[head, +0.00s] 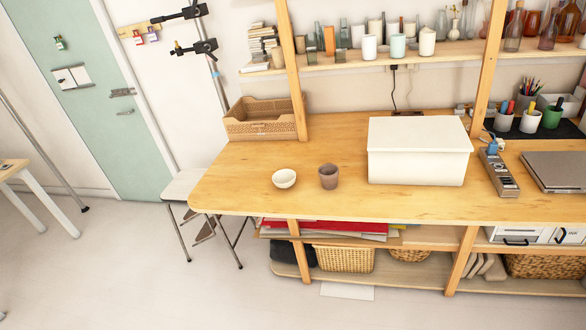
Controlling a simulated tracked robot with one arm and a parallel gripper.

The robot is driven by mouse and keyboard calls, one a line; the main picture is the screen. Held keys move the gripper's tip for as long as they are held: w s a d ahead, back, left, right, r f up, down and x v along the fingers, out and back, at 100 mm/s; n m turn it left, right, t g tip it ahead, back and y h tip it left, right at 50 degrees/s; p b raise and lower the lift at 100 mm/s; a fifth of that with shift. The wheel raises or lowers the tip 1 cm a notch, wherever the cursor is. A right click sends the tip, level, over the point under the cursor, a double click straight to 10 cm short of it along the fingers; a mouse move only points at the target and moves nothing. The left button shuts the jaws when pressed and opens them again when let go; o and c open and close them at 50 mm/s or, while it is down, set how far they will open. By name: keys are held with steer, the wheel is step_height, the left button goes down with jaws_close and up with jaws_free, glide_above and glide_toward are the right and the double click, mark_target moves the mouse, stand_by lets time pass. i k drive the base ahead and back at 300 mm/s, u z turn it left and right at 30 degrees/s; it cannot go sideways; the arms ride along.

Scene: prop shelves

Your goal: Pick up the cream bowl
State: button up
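The cream bowl (284,179) stands upright on the wooden table (240,194), near its front left part. It looks small and empty. A brown cup (328,177) stands just to its right, with a small gap between them. My gripper is not visible in the head view.
A white lidded box (418,151) stands right of the cup. A brown crate (263,118) sits at the table's back left corner. A shelf with bottles and cups (398,42) runs above the back edge. Wooden uprights (293,70) rise from the table. Open floor (130,265) lies at the left.

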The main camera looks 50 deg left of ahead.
mark_target(283, 178)
steer(key=u, duration=0.3)
steer(key=i, duration=1.4)
steer(key=u, duration=0.65)
steer(key=i, duration=1.15)
steer(key=u, duration=0.25)
